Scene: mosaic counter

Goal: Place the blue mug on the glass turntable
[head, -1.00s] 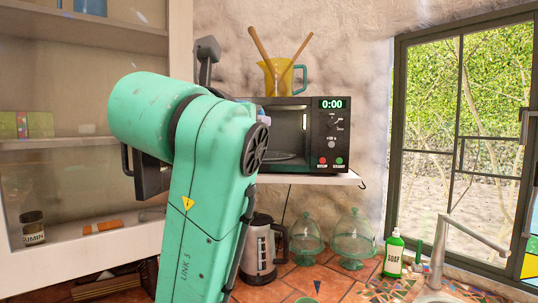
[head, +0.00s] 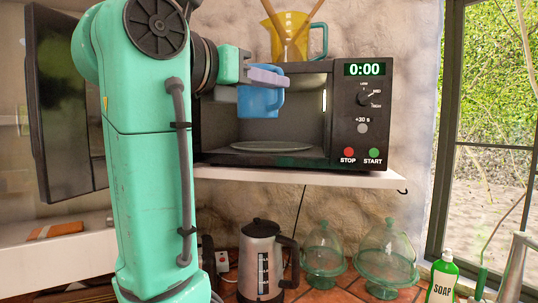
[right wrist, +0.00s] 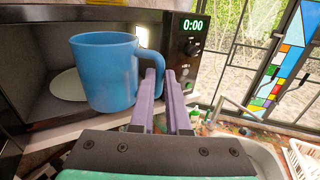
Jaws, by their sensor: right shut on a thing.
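The blue mug (head: 260,101) hangs upright in front of the open microwave cavity, above the level of the glass turntable (head: 272,147). My right gripper (head: 262,79) is shut on the mug's handle. In the right wrist view the mug (right wrist: 104,72) is large, with its handle between the purple fingers of the gripper (right wrist: 163,82). The turntable shows there as a pale disc (right wrist: 68,84) behind and left of the mug, partly hidden by it. The mug is apart from the turntable. My left gripper is not in view.
The microwave (head: 367,115) stands on a white shelf (head: 330,178), its dark door (head: 62,105) swung open at the left. A yellow jug (head: 290,38) with wooden utensils is on top. Below are a kettle (head: 262,262), glass domes (head: 388,255) and a soap bottle (head: 442,278).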

